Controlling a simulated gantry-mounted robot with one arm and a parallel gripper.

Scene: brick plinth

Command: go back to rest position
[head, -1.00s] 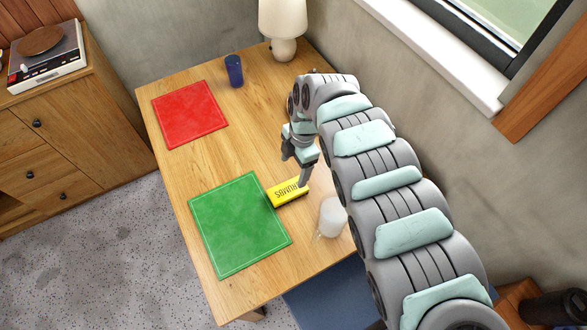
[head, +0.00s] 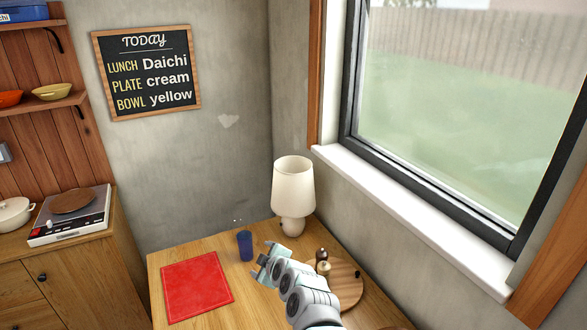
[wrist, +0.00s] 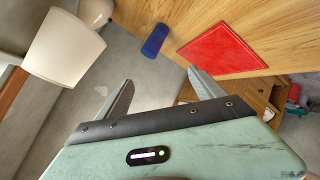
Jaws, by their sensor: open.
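My gripper (head: 266,264) is raised over the back part of the wooden table in the head view, near the blue cup. In the wrist view my gripper (wrist: 163,92) has its two fingers apart with nothing between them. The blue cup (head: 245,245) stands on the table just left of my gripper; it also shows in the wrist view (wrist: 155,40). The red mat (head: 197,286) lies flat and bare at the table's left. The green mat and the yellow block seen earlier are outside the current head view.
A cream lamp (head: 293,188) stands at the back corner by the window. A round wooden board (head: 347,285) with two small shakers (head: 323,264) lies right of my gripper. A chalkboard (head: 147,72) hangs on the wall. A sideboard with a turntable (head: 70,215) stands at left.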

